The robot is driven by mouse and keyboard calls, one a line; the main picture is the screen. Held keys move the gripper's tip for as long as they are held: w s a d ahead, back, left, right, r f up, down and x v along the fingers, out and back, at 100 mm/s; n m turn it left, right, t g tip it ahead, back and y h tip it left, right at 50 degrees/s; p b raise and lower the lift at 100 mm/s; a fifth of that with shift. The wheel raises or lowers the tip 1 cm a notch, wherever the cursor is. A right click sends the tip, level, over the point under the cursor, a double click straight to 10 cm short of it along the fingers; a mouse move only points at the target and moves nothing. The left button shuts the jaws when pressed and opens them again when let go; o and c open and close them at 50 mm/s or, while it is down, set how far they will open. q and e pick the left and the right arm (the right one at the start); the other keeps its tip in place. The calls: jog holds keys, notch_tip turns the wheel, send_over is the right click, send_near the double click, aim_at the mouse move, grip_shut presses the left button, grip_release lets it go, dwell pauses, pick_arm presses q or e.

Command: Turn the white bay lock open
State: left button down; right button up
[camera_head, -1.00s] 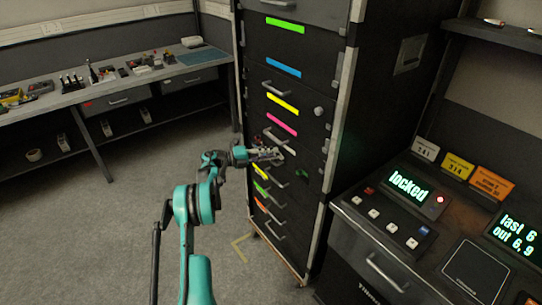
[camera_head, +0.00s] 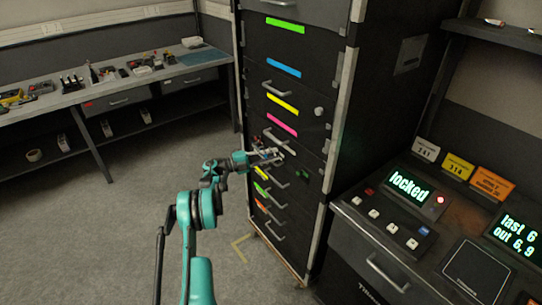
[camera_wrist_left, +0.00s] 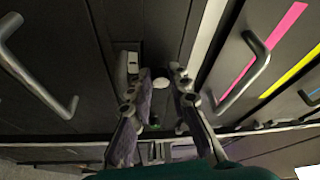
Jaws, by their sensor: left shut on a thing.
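The tall black rack (camera_head: 340,130) holds drawers with coloured strips and metal handles. The white-marked bay lies just below the pink strip (camera_head: 281,125), and my left gripper (camera_head: 272,156) covers much of its front. In the left wrist view my gripper (camera_wrist_left: 162,76) has its two fingers around a small pale round part (camera_wrist_left: 160,85), seemingly the white bay lock. The fingers are closed in on it, with part of it showing between them. The lock's turn angle is hard to tell. My right gripper is out of view.
A console (camera_head: 400,215) at the right reads "locked" beside a red light (camera_head: 440,199). A round knob (camera_head: 319,111) and drawer handles stick out from the rack. A workbench (camera_head: 110,85) with tools stands at the back left. The floor between is clear.

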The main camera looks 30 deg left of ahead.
pick_arm(q)
jog(key=c, duration=1.4)
grip_release()
jog(key=shift+v, duration=3.95)
